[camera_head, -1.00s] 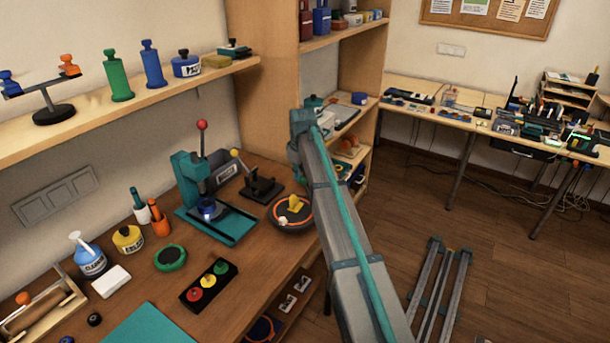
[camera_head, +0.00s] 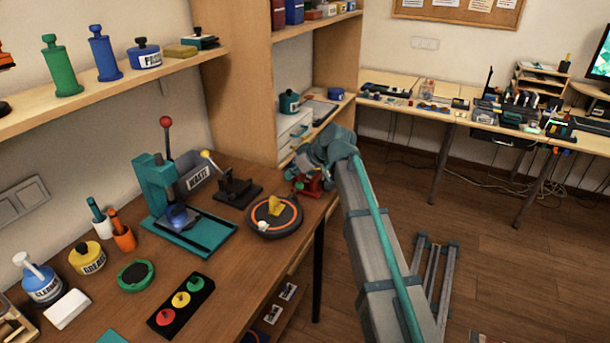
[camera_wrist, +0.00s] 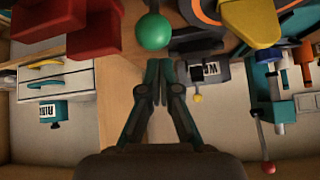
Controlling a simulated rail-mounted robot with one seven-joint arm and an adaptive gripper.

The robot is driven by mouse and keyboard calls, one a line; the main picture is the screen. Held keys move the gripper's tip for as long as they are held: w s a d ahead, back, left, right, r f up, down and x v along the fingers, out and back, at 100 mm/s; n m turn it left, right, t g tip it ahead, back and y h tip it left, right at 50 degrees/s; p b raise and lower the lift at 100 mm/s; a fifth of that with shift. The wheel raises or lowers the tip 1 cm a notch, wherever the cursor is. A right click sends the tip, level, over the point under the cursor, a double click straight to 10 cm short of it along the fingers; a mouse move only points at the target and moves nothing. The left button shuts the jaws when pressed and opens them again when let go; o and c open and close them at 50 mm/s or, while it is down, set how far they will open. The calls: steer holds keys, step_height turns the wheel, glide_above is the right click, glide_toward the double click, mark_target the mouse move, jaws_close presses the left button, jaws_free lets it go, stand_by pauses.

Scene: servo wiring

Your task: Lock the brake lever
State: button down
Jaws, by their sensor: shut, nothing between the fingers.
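My gripper (camera_wrist: 159,68) is shut and empty, its fingertips pointing up in the wrist view. Just beyond the tips in that view is a green ball knob (camera_wrist: 154,32), apparently on a lever by a red block-like fixture (camera_wrist: 95,25). I cannot tell whether the tips touch the knob. In the head view the red fixture (camera_head: 313,184) shows at the table's right edge, partly hidden by my arm. No label marks the brake lever. A round turntable (camera_head: 274,228) with an orange ring and a yellow piece (camera_head: 276,206) stands next to the fixture.
A teal press (camera_head: 157,187) with a red-knobbed lever (camera_head: 165,122), a black clamp (camera_head: 238,188) with a yellow-knobbed lever (camera_head: 206,154), and a grey WASTE bin (camera_head: 195,178) stand left. White drawers (camera_head: 293,128) stand behind. Floor to the right is mostly free.

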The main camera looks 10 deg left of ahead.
steer(key=shift+r+p, duration=0.4)
steer(key=shift+r, duration=0.35)
steer(key=w+v, duration=0.1)
steer(key=v, duration=0.8)
steer(key=shift+r+b, duration=0.35)
steer(key=shift+r, duration=0.15)
steer(key=shift+a, duration=0.1)
